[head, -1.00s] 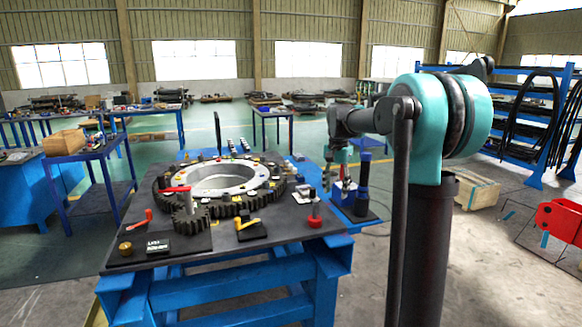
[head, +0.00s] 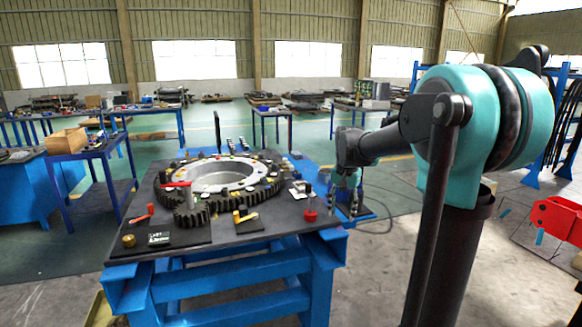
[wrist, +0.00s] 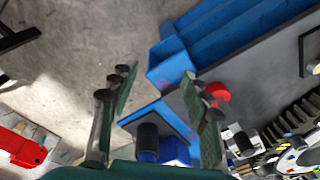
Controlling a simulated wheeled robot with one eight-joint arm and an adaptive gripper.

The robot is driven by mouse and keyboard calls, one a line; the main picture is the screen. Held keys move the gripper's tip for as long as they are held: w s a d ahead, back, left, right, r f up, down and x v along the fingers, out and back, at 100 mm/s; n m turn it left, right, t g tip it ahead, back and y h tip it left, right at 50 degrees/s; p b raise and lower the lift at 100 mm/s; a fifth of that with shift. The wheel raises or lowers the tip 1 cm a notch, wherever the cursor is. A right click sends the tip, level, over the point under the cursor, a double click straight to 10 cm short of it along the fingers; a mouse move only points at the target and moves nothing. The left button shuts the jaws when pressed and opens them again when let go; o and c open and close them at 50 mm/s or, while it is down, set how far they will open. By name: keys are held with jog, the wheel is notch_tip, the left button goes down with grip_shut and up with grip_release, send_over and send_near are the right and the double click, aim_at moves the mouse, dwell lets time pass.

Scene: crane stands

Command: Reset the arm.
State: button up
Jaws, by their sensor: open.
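My gripper (head: 345,182) hangs at the right end of the blue work table, beside its edge, in the head view. In the wrist view my gripper (wrist: 160,105) shows two fingers spread wide, with nothing between the pads. Below and between the fingers is a small blue stand with a dark cylinder (wrist: 148,138) on it. In the head view this blue stand (head: 368,211) is partly hidden behind my gripper. The work table (head: 285,240) carries a large dark gear ring (head: 262,190) with a pale inner ring.
A wooden box (head: 66,140) stands on a blue side table at left. A red part (head: 555,218) is at far right. Floor is open between.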

jog(key=s+d+f+n+t, duration=0.1)
jog(key=s+f+n, duration=0.2)
jog(key=s+f, duration=0.5)
jog(key=s+d+f+n+t, duration=0.1)
jog(key=s+f+n+t, duration=0.1)
jog(key=s+f, duration=0.6)
jog(key=s+n, duration=0.1)
jog(key=s, duration=0.6)
jog(key=shift+s+d+f, duration=0.25)
jog(key=shift+s+f, duration=0.15)
